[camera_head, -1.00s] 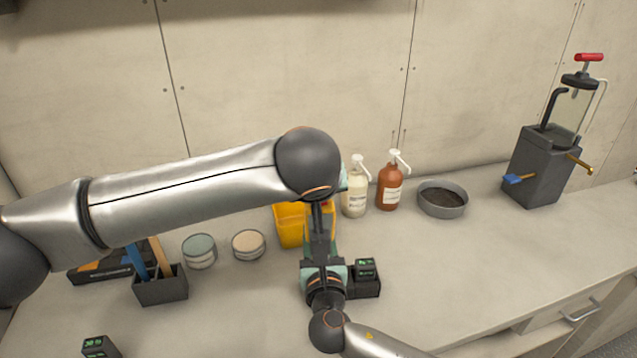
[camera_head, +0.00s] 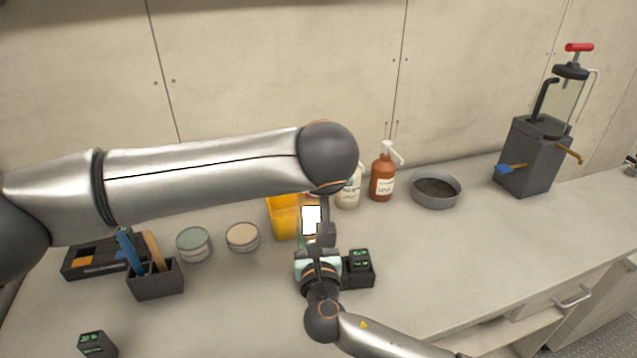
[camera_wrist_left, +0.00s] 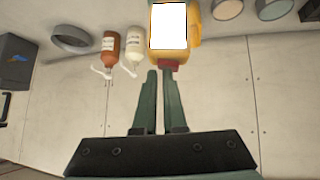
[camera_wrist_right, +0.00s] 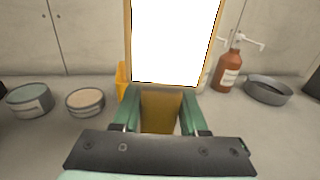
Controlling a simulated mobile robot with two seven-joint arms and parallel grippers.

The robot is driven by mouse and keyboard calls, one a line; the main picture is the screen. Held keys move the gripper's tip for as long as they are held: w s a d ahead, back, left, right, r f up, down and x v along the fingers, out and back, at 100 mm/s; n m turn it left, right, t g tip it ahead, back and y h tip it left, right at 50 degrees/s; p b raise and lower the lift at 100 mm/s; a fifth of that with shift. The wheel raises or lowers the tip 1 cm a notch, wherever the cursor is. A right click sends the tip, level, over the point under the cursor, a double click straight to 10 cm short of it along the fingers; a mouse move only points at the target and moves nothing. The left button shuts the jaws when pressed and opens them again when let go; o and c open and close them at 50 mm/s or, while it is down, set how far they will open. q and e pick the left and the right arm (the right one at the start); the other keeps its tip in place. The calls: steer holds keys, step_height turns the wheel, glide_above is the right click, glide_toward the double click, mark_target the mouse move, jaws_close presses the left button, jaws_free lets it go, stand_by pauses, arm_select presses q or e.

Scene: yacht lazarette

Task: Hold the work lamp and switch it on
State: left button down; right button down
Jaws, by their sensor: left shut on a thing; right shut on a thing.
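The work lamp shows a bright white panel (camera_head: 311,220) in the head view, with an orange-yellow casing around it. In the right wrist view its lit panel (camera_wrist_right: 175,40) rises above my right gripper (camera_wrist_right: 160,110), which is shut on the yellow lower body and holds the lamp upright. In the left wrist view the lamp (camera_wrist_left: 170,52) has a red part (camera_wrist_left: 168,64) at one end. My left gripper (camera_wrist_left: 160,72) is shut with its fingertips at that red part; its exact grip is unclear. In the head view my left arm hides most of that gripper.
A yellow container (camera_head: 283,217) stands behind the lamp. Two pump bottles, one brown (camera_head: 383,178), and a round grey pan (camera_head: 436,190) stand to the right. Two tins (camera_head: 242,237) and a tool holder (camera_head: 155,280) stand left. A black block (camera_head: 358,268) is beside my right gripper.

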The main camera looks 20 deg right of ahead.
arm_select(q)
steer(key=shift+s+a+f, duration=0.1)
steer(key=shift+a+f, duration=0.55)
steer(key=shift+a, duration=0.1)
steer(key=shift+r, duration=0.1)
steer(key=s+r, duration=0.7)
steer(key=r, duration=0.5)
steer(key=a, duration=0.1)
steer(key=a+h, duration=0.1)
steer(key=shift+w+a+r+n, duration=0.2)
steer(key=shift+w+a+n, duration=0.1)
